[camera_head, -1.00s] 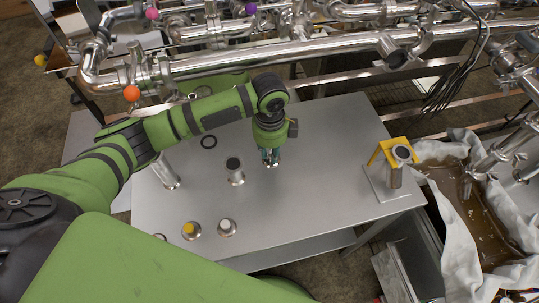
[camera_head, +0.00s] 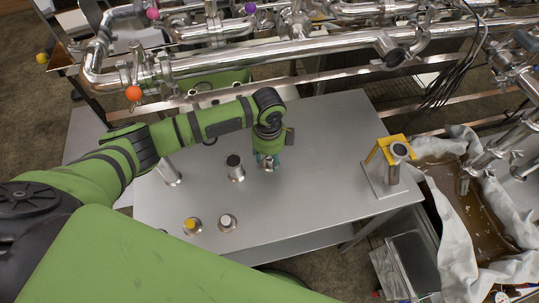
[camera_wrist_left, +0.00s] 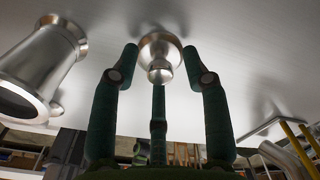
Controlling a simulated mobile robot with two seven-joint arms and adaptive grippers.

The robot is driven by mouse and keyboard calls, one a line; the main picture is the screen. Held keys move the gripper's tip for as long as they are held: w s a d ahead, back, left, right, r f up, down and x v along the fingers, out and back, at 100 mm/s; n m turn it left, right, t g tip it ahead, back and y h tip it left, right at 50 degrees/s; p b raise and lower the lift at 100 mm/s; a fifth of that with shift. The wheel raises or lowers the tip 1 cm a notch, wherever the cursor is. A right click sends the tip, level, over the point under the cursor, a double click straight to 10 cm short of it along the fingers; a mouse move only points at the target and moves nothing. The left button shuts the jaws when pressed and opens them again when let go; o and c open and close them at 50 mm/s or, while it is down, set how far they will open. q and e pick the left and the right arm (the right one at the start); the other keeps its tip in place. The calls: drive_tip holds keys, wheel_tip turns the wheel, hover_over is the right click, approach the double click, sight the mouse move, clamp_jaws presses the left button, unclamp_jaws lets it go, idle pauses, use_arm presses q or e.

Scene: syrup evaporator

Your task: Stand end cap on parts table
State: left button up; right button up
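The end cap (camera_wrist_left: 160,55) is a shiny metal piece with a round flange and a narrower knob. In the left wrist view its flange lies against the grey parts table (camera_wrist_left: 230,35), with the knob toward the camera. My left gripper (camera_wrist_left: 161,62) has its fingers spread around the cap, with one on each side and a third below. The fingers look apart from the knob; whether one touches the flange edge is unclear. In the head view my left gripper (camera_head: 267,163) is low over the middle of the table (camera_head: 320,150), mostly hiding the cap. My right gripper is out of view.
A metal fitting with a dark top (camera_head: 235,168) stands left of the gripper. Small yellow-topped (camera_head: 192,226) and white-topped (camera_head: 227,222) pieces stand near the front edge. A yellow stand (camera_head: 390,150) holds a pipe piece at right. Pipework (camera_head: 260,52) runs behind.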

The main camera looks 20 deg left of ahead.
sight(269, 158)
use_arm(q)
drive_tip(key=shift+r, duration=0.1)
wheel_tip(269, 158, up, 12)
drive_tip(key=b, duration=0.2)
drive_tip(key=shift+b, duration=0.4)
